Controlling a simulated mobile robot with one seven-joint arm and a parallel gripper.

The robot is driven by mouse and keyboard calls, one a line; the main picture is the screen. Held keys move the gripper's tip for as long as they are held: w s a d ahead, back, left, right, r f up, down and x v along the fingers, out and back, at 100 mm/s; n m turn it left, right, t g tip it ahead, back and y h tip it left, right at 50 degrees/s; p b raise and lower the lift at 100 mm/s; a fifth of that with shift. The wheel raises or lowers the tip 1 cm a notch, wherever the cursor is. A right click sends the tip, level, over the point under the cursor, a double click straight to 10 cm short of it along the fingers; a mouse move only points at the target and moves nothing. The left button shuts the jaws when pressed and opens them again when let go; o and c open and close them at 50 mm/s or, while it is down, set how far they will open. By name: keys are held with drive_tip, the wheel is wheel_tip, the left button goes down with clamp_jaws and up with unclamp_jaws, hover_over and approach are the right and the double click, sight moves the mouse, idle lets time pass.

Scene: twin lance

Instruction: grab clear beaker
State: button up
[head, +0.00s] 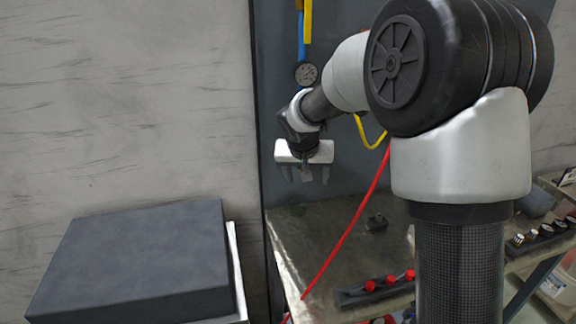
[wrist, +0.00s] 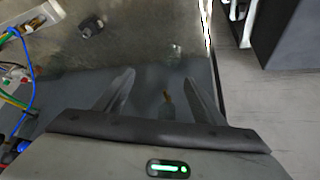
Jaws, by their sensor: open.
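A small, faint, see-through shape that looks like the clear beaker (wrist: 176,50) stands on the worn metal tabletop (wrist: 140,40) in the wrist view, near the table's right edge. Its outline is hard to make out. In the head view I cannot pick it out with certainty. My gripper (head: 306,179) hangs over the back left part of the table with its fingers pointing down. In the wrist view my gripper (wrist: 159,76) has its two fingers apart, and the see-through shape lies beyond the tips, apart from them.
A thick dark slab (head: 135,262) stands left of the table. A small dark fitting (head: 376,222) sits on the tabletop. A rack with red caps (head: 376,287) is at the front. A red hose (head: 345,235) crosses in front of the table. A dark panel rises behind.

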approach(298, 206)
drive_tip(key=x, duration=0.3)
drive_tip(key=p+x, duration=0.1)
drive_tip(key=x, duration=0.2)
drive_tip(key=shift+w+d+r, duration=0.1)
drive_tip(key=shift+w, duration=0.3)
drive_tip(key=shift+p+x, duration=0.75)
drive_tip(key=shift+x, duration=2.15)
drive_tip(key=shift+r, duration=0.1)
drive_tip(key=c, duration=1.2)
drive_tip(key=shift+c, duration=0.2)
